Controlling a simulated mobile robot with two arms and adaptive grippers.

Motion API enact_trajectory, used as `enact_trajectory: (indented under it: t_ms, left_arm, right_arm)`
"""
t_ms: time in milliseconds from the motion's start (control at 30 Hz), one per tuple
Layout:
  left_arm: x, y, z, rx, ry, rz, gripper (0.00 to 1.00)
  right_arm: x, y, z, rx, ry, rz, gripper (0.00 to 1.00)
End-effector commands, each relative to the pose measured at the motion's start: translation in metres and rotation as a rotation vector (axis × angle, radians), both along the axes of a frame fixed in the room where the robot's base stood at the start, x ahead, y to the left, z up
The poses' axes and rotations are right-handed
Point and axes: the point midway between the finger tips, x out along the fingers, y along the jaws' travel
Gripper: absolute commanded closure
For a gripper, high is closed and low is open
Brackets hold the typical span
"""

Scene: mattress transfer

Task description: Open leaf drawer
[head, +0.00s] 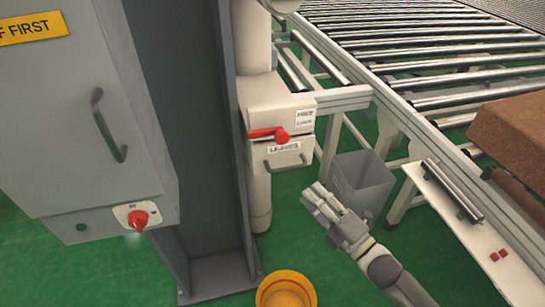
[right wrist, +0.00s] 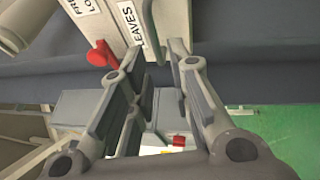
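The leaf drawer (head: 270,160) is the lower part of a white box on a pale post, with a "LEAVES" label and a grey bar handle (head: 284,161). It looks closed. A red lever (head: 268,133) lies across the box above the label. My right gripper (head: 316,198) is below and right of the drawer, apart from it. In the right wrist view its fingers (right wrist: 155,58) are spread with nothing between them; the drawer handle (right wrist: 151,45) and the red lever (right wrist: 100,55) show beyond the fingertips. My left gripper is not in view.
A grey bin (head: 362,178) stands on the green floor behind my right gripper. A roller conveyor (head: 400,110) with a brown block (head: 512,130) is at right. A grey cabinet (head: 75,130) and dark pillar (head: 190,150) are at left. A yellow round object (head: 286,291) is at the bottom.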

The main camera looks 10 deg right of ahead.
Motion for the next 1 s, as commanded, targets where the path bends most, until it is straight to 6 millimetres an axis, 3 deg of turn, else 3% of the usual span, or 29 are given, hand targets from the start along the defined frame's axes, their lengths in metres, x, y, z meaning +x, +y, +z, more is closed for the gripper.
enact_trajectory:
  t_ms: [167,400,700,1000]
  left_arm:
    - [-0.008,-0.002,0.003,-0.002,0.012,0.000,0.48]
    - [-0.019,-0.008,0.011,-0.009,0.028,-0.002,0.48]
    - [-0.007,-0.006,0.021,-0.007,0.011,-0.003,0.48]
    - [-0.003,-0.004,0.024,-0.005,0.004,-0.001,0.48]
  right_arm:
    - [0.009,0.005,0.007,-0.006,-0.013,0.004,0.81]
    - [0.040,0.019,0.013,-0.002,-0.011,0.003,0.81]
    - [0.079,0.037,0.019,-0.004,-0.009,0.002,0.81]
    - [0.096,0.045,0.020,-0.003,-0.007,0.002,0.81]
